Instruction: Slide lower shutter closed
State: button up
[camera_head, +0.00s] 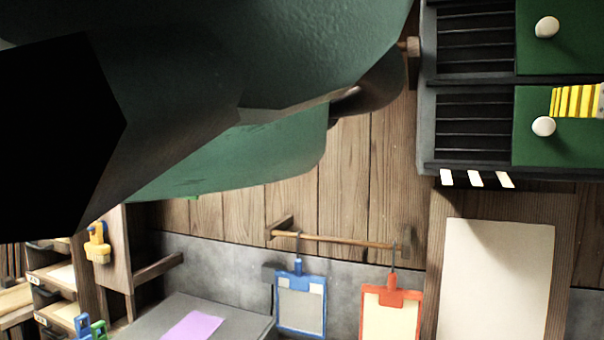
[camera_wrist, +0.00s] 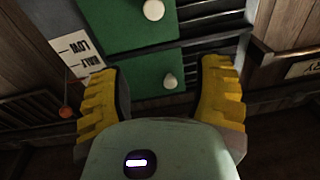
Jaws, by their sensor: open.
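The lower shutter (camera_head: 530,143) is a green panel with a white knob (camera_head: 543,126), on the cabinet at the upper right of the head view. Dark slats (camera_head: 471,128) show uncovered to its left. One striped yellow finger of my gripper (camera_head: 577,100) is just right of this knob, partly out of frame. In the wrist view both yellow fingers of my gripper (camera_wrist: 162,72) are spread apart, with a white knob (camera_wrist: 168,81) on a green panel (camera_wrist: 143,73) between their tips in the picture. I cannot tell whether they touch it.
The upper shutter (camera_head: 565,55) is a similar green panel with a white knob. Below the cabinet are a pale board (camera_head: 496,280) and a wooden rail (camera_head: 335,241) with a blue clipboard (camera_head: 300,303) and a red clipboard (camera_head: 391,312). My arm hides much of the upper left.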

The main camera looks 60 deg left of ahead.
jog(key=f+h, duration=0.1)
jog(key=f, duration=0.1)
jog(key=p, duration=0.3)
send_near(546, 125)
jog(key=p+x, duration=0.2)
jog(key=p, duration=0.2)
jog(key=r+p+x, duration=0.1)
jog(key=p+x, duration=0.2)
jog(key=p, duration=0.2)
jog(key=shift+s, duration=0.1)
jog(key=shift+f+p+x, duration=0.2)
jog(key=shift+p+x, duration=0.85)
jog(key=shift+x, duration=0.4)
jog(key=shift+f+p+x, duration=0.2)
jog(key=shift+p+x, duration=0.85)
jog(key=shift+x, duration=0.45)
grip_shut()
